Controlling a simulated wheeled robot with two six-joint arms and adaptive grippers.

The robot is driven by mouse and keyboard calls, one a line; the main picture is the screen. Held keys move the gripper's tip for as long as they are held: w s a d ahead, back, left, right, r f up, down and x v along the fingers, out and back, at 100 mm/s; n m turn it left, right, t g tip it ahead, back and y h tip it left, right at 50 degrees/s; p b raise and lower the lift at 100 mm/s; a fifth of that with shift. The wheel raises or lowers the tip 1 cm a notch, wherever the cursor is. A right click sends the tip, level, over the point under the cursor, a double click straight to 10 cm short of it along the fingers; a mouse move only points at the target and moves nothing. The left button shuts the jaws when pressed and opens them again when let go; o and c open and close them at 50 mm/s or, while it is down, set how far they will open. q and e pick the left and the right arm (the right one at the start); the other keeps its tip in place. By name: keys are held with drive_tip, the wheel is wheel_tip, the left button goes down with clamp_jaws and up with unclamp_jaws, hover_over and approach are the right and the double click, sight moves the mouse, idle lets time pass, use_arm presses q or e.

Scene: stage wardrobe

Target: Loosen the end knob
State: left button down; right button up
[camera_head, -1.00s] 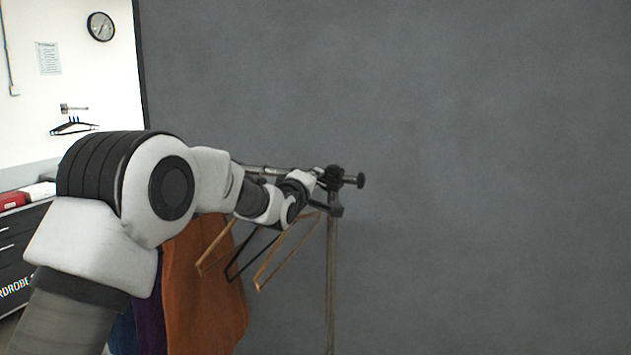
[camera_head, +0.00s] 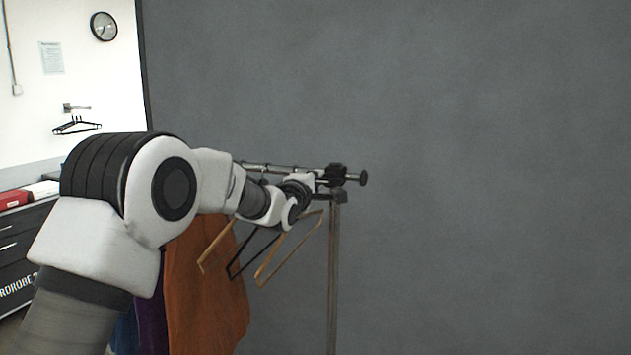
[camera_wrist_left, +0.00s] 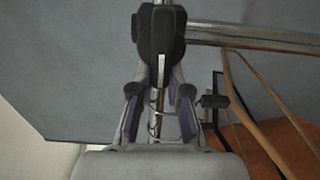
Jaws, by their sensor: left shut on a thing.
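The end knob (camera_head: 363,179) is dark, with a flat head. It sticks out to the right of the dark fitting (camera_head: 337,170) at the top of the clothes rack's post. My left gripper (camera_head: 329,182) reaches in from the left and is shut at this fitting, on the knob; the exact contact is hard to see. In the left wrist view its fingers (camera_wrist_left: 161,62) close in at a dark lump that covers the end of the rail (camera_wrist_left: 255,38). My right gripper is in neither view.
The rack's post (camera_head: 333,270) stands below the fitting. Bare hangers (camera_head: 290,250) and an orange garment (camera_head: 205,285) hang left of it, under my arm. A smaller dark knob (camera_wrist_left: 213,101) shows in the wrist view. The space right of the post is clear before a grey backdrop (camera_head: 490,180).

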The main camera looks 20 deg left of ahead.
use_arm(q)
drive_tip(key=shift+f, duration=0.3)
drive_tip(key=c, duration=1.1)
unclamp_jaws()
drive_tip(key=shift+d, duration=0.1)
drive_tip(key=shift+c, duration=0.2)
drive_tip(key=shift+d+r, duration=0.1)
drive_tip(key=shift+w, duration=0.1)
drive_tip(key=shift+r, duration=0.1)
drive_tip(key=shift+s, duration=0.5)
drive_tip(key=s, duration=1.1)
drive_tip(key=shift+a, duration=0.2)
